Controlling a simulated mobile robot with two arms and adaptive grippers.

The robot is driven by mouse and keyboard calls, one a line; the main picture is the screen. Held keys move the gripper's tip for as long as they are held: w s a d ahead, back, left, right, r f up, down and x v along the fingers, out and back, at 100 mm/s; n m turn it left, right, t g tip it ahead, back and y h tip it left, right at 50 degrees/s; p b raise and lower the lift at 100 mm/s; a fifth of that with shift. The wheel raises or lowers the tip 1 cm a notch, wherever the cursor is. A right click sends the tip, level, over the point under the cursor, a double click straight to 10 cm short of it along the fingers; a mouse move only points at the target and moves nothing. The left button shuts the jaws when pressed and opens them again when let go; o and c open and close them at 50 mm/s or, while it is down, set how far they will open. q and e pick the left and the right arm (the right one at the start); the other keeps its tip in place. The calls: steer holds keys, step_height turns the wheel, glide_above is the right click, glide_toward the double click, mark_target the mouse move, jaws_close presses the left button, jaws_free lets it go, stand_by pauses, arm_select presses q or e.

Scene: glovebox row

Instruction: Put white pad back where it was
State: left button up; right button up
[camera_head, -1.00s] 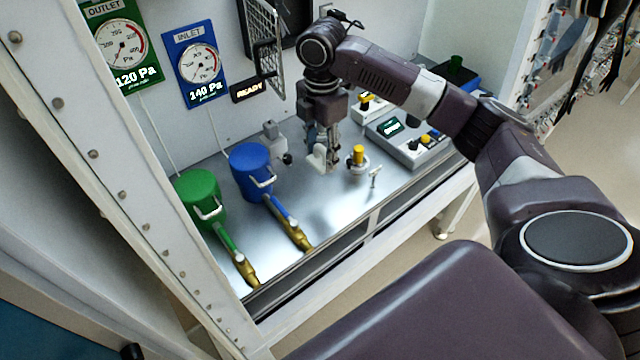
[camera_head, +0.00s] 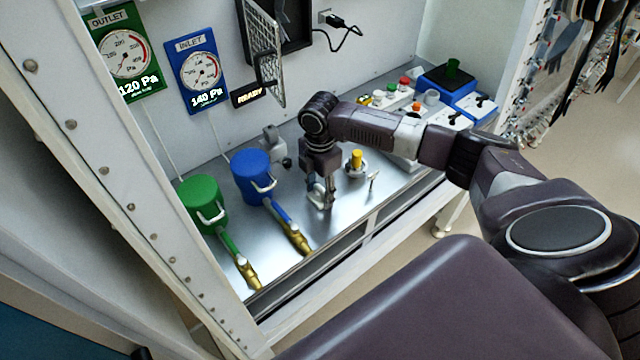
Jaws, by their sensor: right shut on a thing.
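My right gripper (camera_head: 323,201) points down over the metal bench, between the blue canister and the yellow-topped fitting. It is shut on the white pad (camera_head: 315,190), a small pale piece that shows at the left of its fingers. The fingers hide part of the pad. The fingertips are low, at or close to the bench surface; I cannot tell whether the pad touches it. My left gripper is not in view.
The blue canister (camera_head: 251,174) and green canister (camera_head: 199,200) stand at the left with brass-ended handles. The yellow-topped fitting (camera_head: 356,161) and a small metal valve (camera_head: 372,180) stand close at the right. Control boxes fill the back right. Bare bench (camera_head: 335,220) lies in front.

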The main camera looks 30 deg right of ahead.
mark_target(320, 187)
steer(key=o, duration=1)
step_height(320, 187, up, 11)
steer(key=b, duration=0.3)
steer(key=shift+r+b, duration=0.3)
steer(key=shift+r, duration=0.25)
